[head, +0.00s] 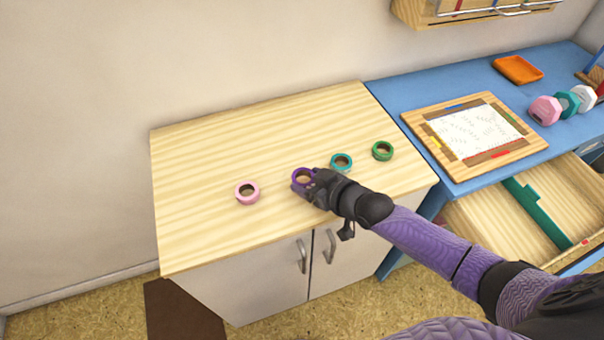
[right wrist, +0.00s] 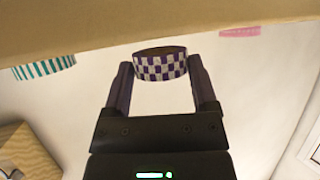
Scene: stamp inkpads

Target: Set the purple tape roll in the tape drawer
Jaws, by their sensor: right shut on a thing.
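The purple tape roll (head: 298,184) is at the front middle of the light wooden cabinet top, between the pink roll and the teal roll. My right gripper (head: 308,182) is shut on it. In the right wrist view the purple-and-white checked roll (right wrist: 160,66) sits between the two fingers. I cannot tell whether it still touches the cabinet top. An open wooden drawer (head: 503,221) with a green divider is under the blue desk at the right. My left gripper is not in view.
A pink roll (head: 247,196), a teal roll (head: 341,166) and a green roll (head: 383,154) stand on the cabinet top (head: 240,135). The blue desk (head: 400,95) holds a framed board (head: 444,141), an orange tray (head: 517,69) and several hexagonal items. The cabinet top's back half is clear.

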